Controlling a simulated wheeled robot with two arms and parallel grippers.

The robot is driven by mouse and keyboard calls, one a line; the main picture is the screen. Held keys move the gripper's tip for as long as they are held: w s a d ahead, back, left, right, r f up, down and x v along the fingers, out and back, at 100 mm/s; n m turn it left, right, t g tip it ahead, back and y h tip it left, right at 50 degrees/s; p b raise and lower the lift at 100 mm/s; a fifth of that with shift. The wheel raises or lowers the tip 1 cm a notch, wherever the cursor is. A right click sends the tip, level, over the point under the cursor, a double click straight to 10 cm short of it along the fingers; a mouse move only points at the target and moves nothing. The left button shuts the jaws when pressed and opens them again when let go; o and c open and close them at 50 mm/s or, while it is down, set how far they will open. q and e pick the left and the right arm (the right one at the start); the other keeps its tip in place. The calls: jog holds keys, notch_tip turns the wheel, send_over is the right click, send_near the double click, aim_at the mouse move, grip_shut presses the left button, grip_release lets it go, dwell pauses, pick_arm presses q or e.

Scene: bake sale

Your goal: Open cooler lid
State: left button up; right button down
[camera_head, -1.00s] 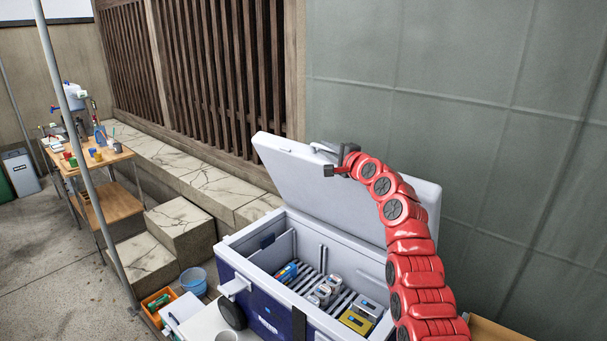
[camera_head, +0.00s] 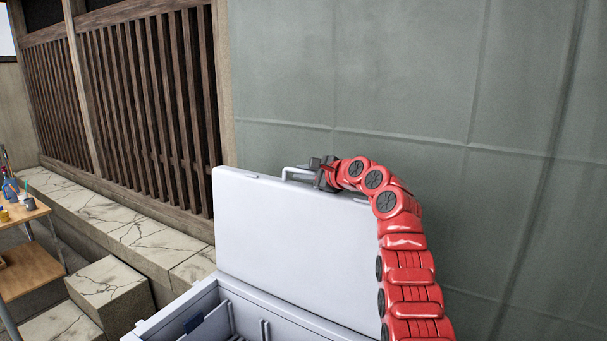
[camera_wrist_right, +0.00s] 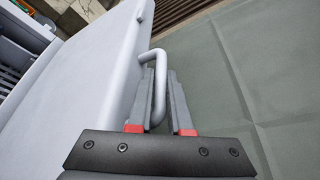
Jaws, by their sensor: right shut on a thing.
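The cooler (camera_head: 172,318) stands at the bottom of the head view, with its white lid (camera_head: 285,245) raised and standing about upright. A pale bar handle (camera_head: 292,171) is on the lid's top edge; it also shows in the right wrist view (camera_wrist_right: 159,88). My right gripper (camera_head: 315,168) is at the handle. In the right wrist view its two fingers (camera_wrist_right: 163,98) lie either side of the handle bar, shut on it. Only part of the cooler's inside shows. My left gripper is not in view.
A green-grey wall (camera_head: 420,80) rises close behind the lid. A wooden slatted screen (camera_head: 150,100) and a stone ledge (camera_head: 130,230) run along the left. Stone steps (camera_head: 110,290) and a wooden table (camera_head: 25,270) are at the left edge.

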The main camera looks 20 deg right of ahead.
jog(key=shift+f, duration=0.1)
jog(key=c, duration=0.8)
grip_release()
jog(key=shift+c, duration=0.2)
jog(key=shift+s+d+b, duration=0.1)
jog(key=shift+s+b, duration=0.2)
jog(key=b+v, duration=0.7)
jog(key=v, duration=0.9)
jog(key=shift+s, duration=0.3)
